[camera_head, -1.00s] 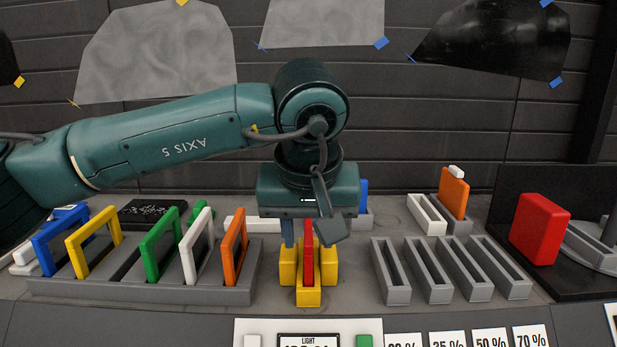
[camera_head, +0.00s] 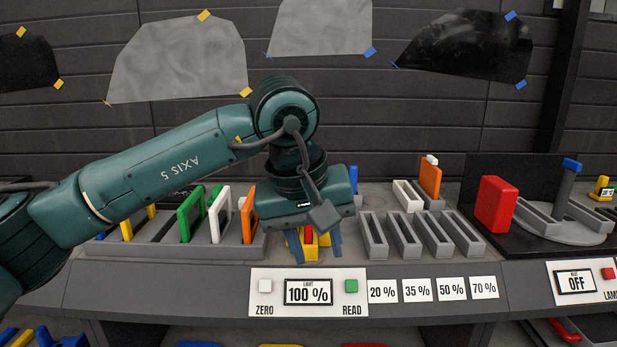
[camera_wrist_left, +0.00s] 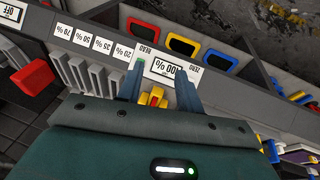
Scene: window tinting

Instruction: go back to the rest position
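My left gripper (camera_head: 315,246) hangs from the left arm over the shelf. Its two fingers are spread, with nothing seen held between them. They also show apart in the wrist view (camera_wrist_left: 158,90). Behind and between the fingers in the head view is the yellow holder (camera_head: 311,255) with a red piece (camera_head: 308,234) in it, partly hidden by the gripper. The yellow holder also shows in the wrist view (camera_wrist_left: 153,101), apparently beyond the fingertips. My right gripper is in neither view.
A grey rack (camera_head: 165,252) with coloured frames stands left. Empty grey slots (camera_head: 405,250) stand right of the gripper. A red block (camera_head: 495,204) and a grey round stand (camera_head: 560,233) are further right. The light panel (camera_head: 356,306) on the front face reads 100 %.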

